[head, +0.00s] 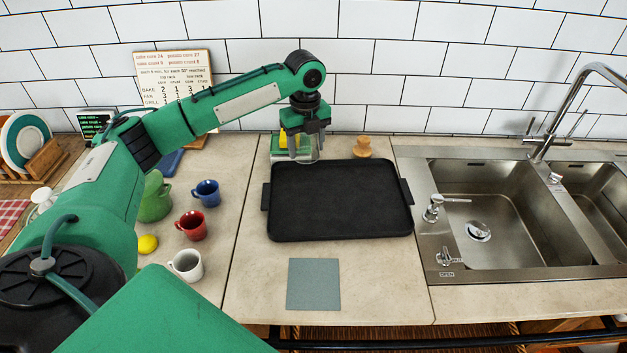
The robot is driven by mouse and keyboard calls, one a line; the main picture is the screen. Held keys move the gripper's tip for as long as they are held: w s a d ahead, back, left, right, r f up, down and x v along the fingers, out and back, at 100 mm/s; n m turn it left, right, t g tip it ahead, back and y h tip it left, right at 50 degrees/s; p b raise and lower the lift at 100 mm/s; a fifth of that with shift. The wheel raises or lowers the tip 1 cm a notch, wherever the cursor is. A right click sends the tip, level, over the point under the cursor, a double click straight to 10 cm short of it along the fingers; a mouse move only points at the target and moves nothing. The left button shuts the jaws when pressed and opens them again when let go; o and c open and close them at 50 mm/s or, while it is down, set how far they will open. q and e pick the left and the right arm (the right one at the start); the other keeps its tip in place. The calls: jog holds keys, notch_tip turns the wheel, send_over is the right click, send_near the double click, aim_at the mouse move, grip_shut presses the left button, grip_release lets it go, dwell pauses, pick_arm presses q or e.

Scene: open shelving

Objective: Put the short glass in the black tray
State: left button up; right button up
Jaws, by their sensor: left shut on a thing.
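The black tray (341,200) lies flat on the counter in the middle of the head view and is empty. My left arm reaches in from the left, and my left gripper (305,146) points down at the tray's back left edge. It is shut on a clear short glass (306,153), which shows faintly between the fingers. I cannot tell whether the glass touches the tray or the counter behind it. My right gripper is not in view.
A yellow-topped thing stands on a green board (280,153) behind the gripper. A wooden object (361,147) stands behind the tray. Blue (207,192), red (192,225) and white (187,264) mugs stand left. A grey-blue mat (313,284) lies in front; the sink (500,215) is right.

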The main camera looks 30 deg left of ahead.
pick_arm(q)
send_over(307, 191)
notch_tip(307, 191, down, 8)
jog(key=shift+w+r+p, duration=0.1)
jog(key=shift+p, duration=0.3)
jog(key=shift+f+p, duration=0.3)
jog(key=shift+f, duration=2.3)
jog(key=shift+f, duration=0.1)
jog(key=o, duration=1.1)
jog(key=shift+r+b, duration=1)
jog(key=shift+r, duration=5.1)
